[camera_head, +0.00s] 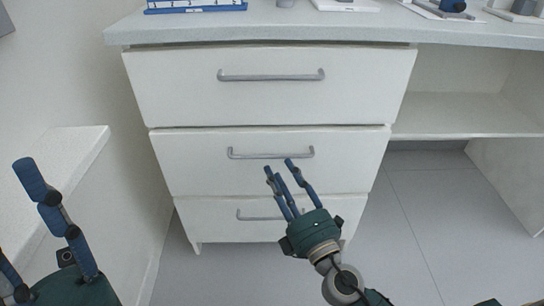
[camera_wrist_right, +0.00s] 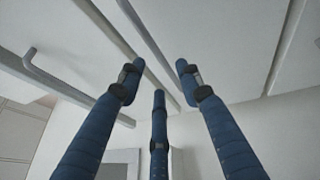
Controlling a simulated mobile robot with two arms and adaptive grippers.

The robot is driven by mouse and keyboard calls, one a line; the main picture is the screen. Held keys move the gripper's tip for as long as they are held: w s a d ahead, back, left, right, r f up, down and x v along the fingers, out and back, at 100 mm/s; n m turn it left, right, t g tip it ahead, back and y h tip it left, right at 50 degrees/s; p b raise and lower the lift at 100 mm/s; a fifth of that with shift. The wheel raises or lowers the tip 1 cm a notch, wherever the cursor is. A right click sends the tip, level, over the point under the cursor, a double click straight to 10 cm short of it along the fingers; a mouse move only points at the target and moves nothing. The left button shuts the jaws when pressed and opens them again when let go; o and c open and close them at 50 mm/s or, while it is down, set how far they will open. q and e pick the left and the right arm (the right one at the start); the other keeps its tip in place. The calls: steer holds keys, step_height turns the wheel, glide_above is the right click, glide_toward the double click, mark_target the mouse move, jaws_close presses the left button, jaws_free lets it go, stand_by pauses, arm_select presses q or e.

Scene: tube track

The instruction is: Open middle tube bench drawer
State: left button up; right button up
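The tube bench has a stack of three white drawers. The middle drawer (camera_head: 190,160) looks shut, and its grey bar handle (camera_head: 245,155) runs across its front. My right gripper (camera_head: 279,168) is in front of the middle drawer, its blue fingers spread and pointing up, with tips just below or in front of the right half of the handle. I cannot tell whether they touch it. In the right wrist view the fingers (camera_wrist_right: 160,80) are apart with nothing between them, and a grey handle (camera_wrist_right: 75,88) shows at left. My left gripper (camera_head: 18,222) is open and empty at lower left.
The top drawer (camera_head: 180,95) and bottom drawer (camera_head: 210,220) look shut. The bottom handle is partly hidden by my right fingers. A benchtop (camera_head: 300,30) holds a blue rack (camera_head: 195,6) and other items. An open shelf (camera_head: 460,112) is at right. A white ledge (camera_head: 70,150) stands at left.

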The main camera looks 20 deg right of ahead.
mark_target(271, 157)
steer(key=p+x, duration=0.1)
steer(key=x, duration=0.4)
steer(key=shift+w, duration=0.25)
jaws_close()
